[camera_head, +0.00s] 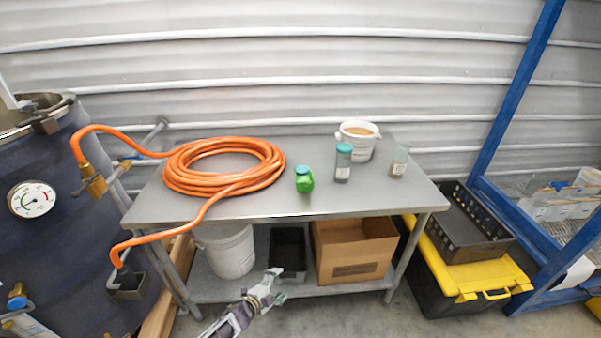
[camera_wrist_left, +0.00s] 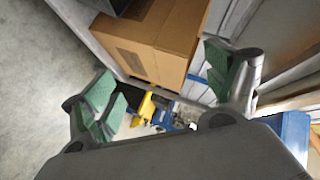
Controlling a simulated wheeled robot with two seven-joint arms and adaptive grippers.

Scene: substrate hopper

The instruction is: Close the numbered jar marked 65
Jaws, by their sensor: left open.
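One jar (camera_head: 342,172) has a teal lid on top. The other jar (camera_head: 398,163), to its right, is clear with brownish contents and shows no coloured lid. Their labels are too small to read, so I cannot tell which is marked 65. My left gripper (camera_head: 277,286) is open and empty, low in front of the table near the lower shelf, well below the jars. In the left wrist view its green-padded fingers (camera_wrist_left: 165,85) are spread apart with nothing between them. My right gripper is not in view.
A cardboard box (camera_head: 350,262) and white pail (camera_head: 228,255) sit on the lower shelf. A black-and-yellow crate (camera_head: 470,270) stands right. The table's front right is clear.

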